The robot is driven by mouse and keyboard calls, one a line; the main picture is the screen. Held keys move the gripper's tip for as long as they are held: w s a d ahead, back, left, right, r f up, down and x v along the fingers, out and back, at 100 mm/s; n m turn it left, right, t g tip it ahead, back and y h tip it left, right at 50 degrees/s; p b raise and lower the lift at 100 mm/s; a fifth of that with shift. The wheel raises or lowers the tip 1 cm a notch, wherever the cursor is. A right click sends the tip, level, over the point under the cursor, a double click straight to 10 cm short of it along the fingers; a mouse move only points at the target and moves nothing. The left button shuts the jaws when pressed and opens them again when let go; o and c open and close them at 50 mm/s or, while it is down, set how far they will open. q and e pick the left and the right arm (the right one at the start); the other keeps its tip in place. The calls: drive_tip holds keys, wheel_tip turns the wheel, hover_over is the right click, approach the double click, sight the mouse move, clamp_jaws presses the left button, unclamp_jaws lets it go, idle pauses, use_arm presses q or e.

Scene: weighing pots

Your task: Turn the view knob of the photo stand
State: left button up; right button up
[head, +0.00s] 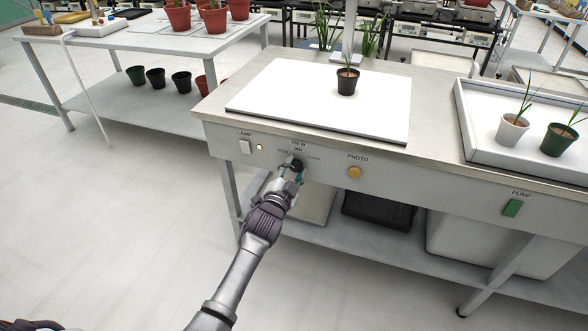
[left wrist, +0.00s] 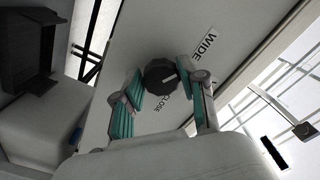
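The black view knob (head: 296,164) is on the front panel of the photo stand (head: 226,141), below the VIEW label. My left gripper (head: 292,169) is at the knob. In the left wrist view its teal fingers (left wrist: 168,82) stand apart on either side of the knob. I see a gap on the right side; contact on the left side is unclear. My right gripper is not in view.
A lamp switch (head: 246,147) is left of the knob and a yellow photo button (head: 355,172) is right of it. A dark pot with a plant (head: 347,82) stands on the white board (head: 290,100). The floor at left is clear.

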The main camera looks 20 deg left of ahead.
use_arm(q)
drive_tip(key=shift+o, duration=1.4)
drive_tip(key=s, duration=1.2)
drive_tip(key=shift+a, duration=0.2)
